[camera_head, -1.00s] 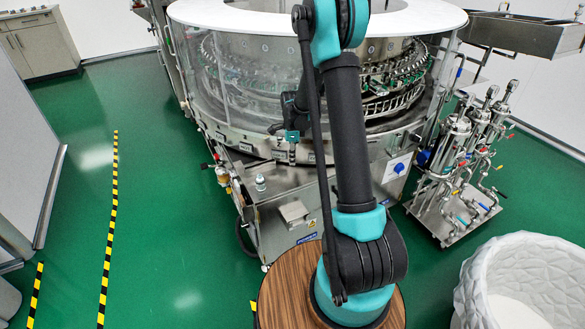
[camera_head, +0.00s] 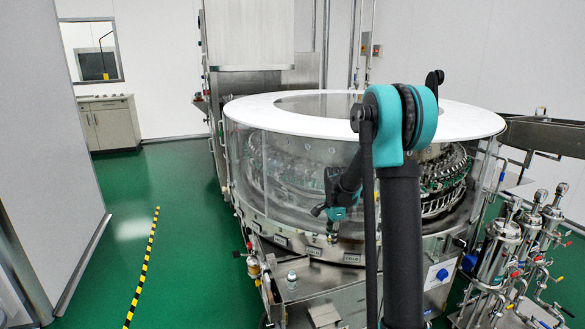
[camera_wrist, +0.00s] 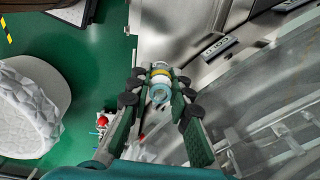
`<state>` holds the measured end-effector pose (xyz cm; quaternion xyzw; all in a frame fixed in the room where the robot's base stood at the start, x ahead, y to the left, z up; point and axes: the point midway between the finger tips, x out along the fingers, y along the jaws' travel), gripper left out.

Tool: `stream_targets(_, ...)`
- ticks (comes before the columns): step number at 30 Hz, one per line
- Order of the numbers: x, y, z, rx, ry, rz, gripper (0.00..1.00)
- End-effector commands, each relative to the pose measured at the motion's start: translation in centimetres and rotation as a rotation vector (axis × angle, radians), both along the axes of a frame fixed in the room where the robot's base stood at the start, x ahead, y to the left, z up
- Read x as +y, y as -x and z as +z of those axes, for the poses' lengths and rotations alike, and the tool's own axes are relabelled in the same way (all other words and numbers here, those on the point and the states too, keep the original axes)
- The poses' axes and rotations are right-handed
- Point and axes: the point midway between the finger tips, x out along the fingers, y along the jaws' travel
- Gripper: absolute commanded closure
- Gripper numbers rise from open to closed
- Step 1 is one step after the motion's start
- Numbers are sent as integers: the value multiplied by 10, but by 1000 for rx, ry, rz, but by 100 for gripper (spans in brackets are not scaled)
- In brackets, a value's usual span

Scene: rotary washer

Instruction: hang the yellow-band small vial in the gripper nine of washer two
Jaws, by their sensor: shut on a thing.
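My gripper (camera_wrist: 159,90) is shut on a small clear vial (camera_wrist: 159,93) with a yellow band (camera_wrist: 160,72) and a white part beside it. The vial is seen nearly end-on between the fingertips. In the head view, my gripper (camera_head: 332,222) is outside the clear wall of the round washer (camera_head: 300,205), just above the front rim with its small label plates. The vial is too small there to make out clearly. The washer's ring of holders (camera_head: 445,180) shows through the wall and the opening at right. I cannot read any holder or washer number.
A small bottle-like object (camera_head: 292,280) stands on the washer's front ledge. A pipe-and-filter unit (camera_head: 505,245) stands at right. A white textured tub (camera_wrist: 35,105) shows in the wrist view. Green floor (camera_head: 180,190) is free at left.

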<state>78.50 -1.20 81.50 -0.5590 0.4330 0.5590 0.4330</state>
Motion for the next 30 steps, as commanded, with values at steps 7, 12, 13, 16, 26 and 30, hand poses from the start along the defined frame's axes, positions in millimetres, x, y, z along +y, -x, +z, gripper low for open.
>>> stream_targets(7, -10, 11, -31, 0, 0, 422, 92)
stream_targets(12, -17, 20, -51, 0, 0, 718, 92)
stream_targets(13, -18, 22, -54, 0, 0, 770, 92)
stream_targets(16, -21, 27, -65, 0, 0, 936, 92)
stream_targets(26, -28, 39, -85, 0, 0, 1282, 92)
stream_targets(30, -28, 40, -87, 0, 0, 1318, 92)
